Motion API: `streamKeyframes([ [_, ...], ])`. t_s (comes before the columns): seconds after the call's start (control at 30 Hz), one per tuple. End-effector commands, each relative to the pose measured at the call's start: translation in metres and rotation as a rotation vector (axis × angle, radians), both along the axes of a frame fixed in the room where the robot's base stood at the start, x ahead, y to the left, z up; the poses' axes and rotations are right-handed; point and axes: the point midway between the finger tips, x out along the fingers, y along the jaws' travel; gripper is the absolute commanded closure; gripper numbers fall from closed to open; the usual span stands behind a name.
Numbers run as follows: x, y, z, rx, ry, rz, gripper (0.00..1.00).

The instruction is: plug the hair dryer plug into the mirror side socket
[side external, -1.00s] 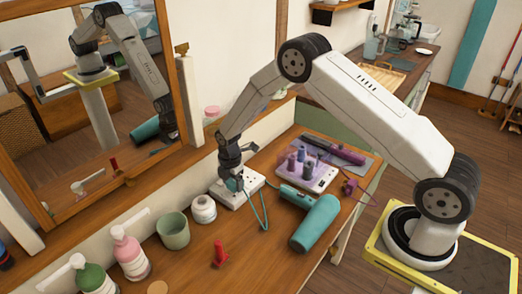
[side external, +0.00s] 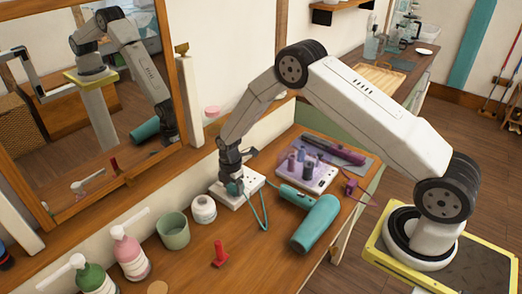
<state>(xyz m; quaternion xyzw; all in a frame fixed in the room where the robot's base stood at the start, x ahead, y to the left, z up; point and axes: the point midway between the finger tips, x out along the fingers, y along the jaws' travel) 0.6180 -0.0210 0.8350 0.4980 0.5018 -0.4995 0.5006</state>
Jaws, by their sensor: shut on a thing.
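The teal hair dryer (side external: 316,224) lies on the wooden dresser top, its cord looping up to my gripper. My gripper (side external: 234,187) points down and is shut on the teal hair dryer plug (side external: 236,189). It is over the left part of the white socket block (side external: 222,199), by the wall below the mirror. The plug is at or very close to the block's top face; I cannot tell whether its pins are in. The right part of the block (side external: 251,182) shows bare outlet holes. The socket under the plug is hidden by the gripper and plug.
A white jar (side external: 203,209) and green cup (side external: 173,231) stand left of the block. A tray of rollers (side external: 320,180) and a purple styling tool (side external: 334,150) lie to the right. The mirror (side external: 95,110) rises behind. A red object (side external: 220,254) stands in front.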

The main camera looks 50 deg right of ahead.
Motion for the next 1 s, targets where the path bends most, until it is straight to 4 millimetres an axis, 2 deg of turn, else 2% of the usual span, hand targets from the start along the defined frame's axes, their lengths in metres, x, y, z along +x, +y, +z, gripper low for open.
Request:
streamKeyframes([
  [0.77,0.000,0.000,-0.014,0.000,0.000,0.000,0.87],
  [0.8,0.000,0.000,-0.014,0.000,0.000,0.000,0.16],
  [0.87,0.000,0.000,-0.014,0.000,0.000,0.000,0.00],
  [1.0,0.000,0.000,-0.014,0.000,0.000,0.000,0.00],
])
